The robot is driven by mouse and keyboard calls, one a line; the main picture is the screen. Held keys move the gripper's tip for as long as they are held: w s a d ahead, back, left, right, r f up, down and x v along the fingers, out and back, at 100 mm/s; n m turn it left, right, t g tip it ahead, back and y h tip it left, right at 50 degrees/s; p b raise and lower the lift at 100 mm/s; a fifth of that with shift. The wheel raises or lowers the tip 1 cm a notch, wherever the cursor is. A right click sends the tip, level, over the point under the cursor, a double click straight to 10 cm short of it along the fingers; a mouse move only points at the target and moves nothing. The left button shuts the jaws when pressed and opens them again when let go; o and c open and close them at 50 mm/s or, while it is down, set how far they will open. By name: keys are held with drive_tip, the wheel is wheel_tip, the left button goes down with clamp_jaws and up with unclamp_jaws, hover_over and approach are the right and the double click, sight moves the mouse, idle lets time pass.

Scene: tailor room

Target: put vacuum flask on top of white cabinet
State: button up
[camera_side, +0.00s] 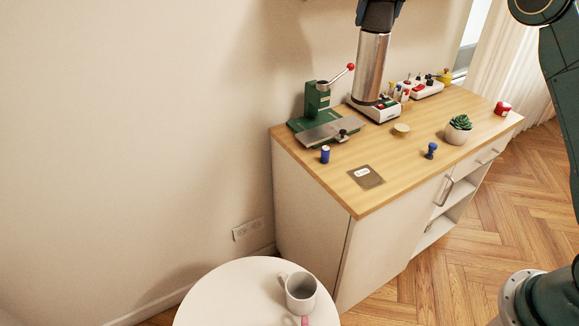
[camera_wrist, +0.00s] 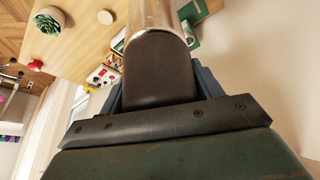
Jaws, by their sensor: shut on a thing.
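My gripper (camera_side: 379,8) is shut on the vacuum flask (camera_side: 371,66), a silver cylinder hanging upright with its dark upper end in the jaws. In the wrist view the flask's silver body (camera_wrist: 150,16) shows beyond its dark end, between my fingers (camera_wrist: 158,88). The white cabinet (camera_side: 312,218) has a wooden top (camera_side: 405,152). The flask's lower end overlaps a small white box (camera_side: 379,112) at the back of that top. I cannot tell whether the flask touches anything there.
A green press (camera_side: 322,112) with a red-knobbed lever stands left of the flask. A potted succulent (camera_side: 458,130), blue stamp (camera_side: 431,151), blue can (camera_side: 325,154) and dark plate (camera_side: 366,176) stand on the top, with bare wood between them. A round table (camera_side: 230,300) holds a mug (camera_side: 300,292).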

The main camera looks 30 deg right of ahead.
drive_tip(key=s+d+r+m+h, duration=0.1)
drive_tip(key=s+d+m, duration=0.1)
drive_tip(key=d, duration=0.7)
drive_tip(key=shift+s+d+r+m, duration=0.2)
drive_tip(key=shift+s+d+m, duration=0.15)
drive_tip(key=shift+s, duration=0.55)
drive_tip(key=shift+d+f, duration=0.15)
drive_tip(key=shift+f, duration=0.05)
wheel_tip(320, 180, down, 15)
drive_tip(key=shift+f, duration=2.45)
